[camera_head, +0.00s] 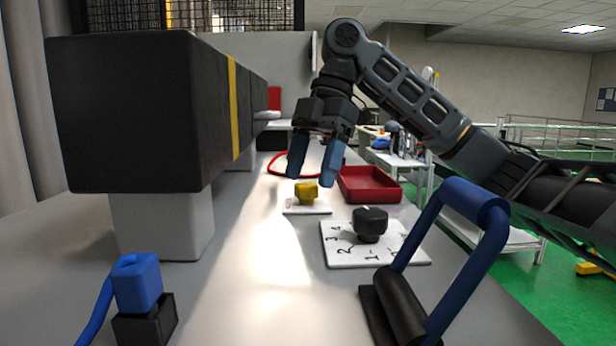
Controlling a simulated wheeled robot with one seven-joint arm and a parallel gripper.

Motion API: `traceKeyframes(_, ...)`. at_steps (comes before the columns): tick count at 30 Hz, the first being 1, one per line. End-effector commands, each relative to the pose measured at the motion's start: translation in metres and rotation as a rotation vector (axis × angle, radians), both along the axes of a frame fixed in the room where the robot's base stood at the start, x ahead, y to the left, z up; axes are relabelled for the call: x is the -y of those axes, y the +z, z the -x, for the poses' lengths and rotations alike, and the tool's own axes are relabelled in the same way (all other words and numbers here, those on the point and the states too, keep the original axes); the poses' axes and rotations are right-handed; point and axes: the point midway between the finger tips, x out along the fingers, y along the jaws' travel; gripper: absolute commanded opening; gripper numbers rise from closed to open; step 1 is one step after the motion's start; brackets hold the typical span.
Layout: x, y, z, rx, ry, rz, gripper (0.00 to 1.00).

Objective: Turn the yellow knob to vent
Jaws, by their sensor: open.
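The yellow knob (306,191) stands on a small white plate (293,208) on the light grey bench top. Any marks on that plate are too small to read. My gripper (314,180) points down with its two blue fingertips apart and nothing between them. It appears just above the yellow knob, with one fingertip to the left and one to the right in the picture. I cannot tell the exact gap in height or depth. The knob is not visibly touched.
A black knob (370,222) on a white numbered plate (338,251) stands nearer. A blue-handled lever (474,203) rises at the front right. A large black padded block (125,112) borders the left. A red tray (370,197) lies right of the yellow knob. A blue plug (137,283) sits front left.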

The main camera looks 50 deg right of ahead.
Motion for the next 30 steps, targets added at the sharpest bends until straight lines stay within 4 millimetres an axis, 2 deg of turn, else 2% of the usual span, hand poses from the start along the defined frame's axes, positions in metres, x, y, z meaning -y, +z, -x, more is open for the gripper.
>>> traceKeyframes(5, -0.0057, -0.0131, -0.0005, 0.0, 0.001, 0.0, 0.65)
traceKeyframes(14, -0.0064, -0.0149, -0.0008, 0.001, 0.0, 0.001, 0.65)
traceKeyframes(30, -0.0062, -0.0146, -0.0008, 0.001, 0.0, 0.0, 0.14)
